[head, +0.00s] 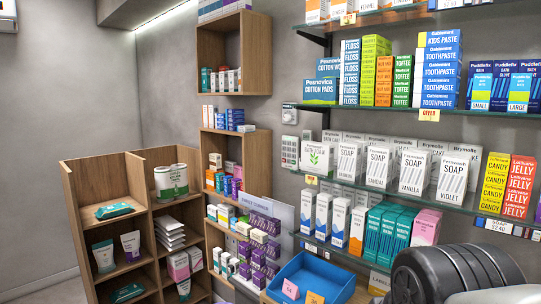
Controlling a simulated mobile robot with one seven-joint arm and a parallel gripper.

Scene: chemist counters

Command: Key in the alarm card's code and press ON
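A pale keypad (289,152) is fixed to the back wall, left of the glass shelves. Its keys are too small to read, and no ON key can be told apart. A smaller white wall unit with a display (289,114) is above it. I cannot make out a card marked as the alarm card. A pink card (291,289) and an orange card (315,298) with numbers are at the front of a blue tray (325,283); the pink one seems to read 64. Dark, rounded parts of my arm fill the lower right corner; my gripper's fingers do not show.
Glass shelves (420,199) packed with boxes jut out to the right of the keypad. A wooden shelf unit (68,190) with tubes and packets stands at the left. Small boxes and a pale panel (283,212) are below the keypad.

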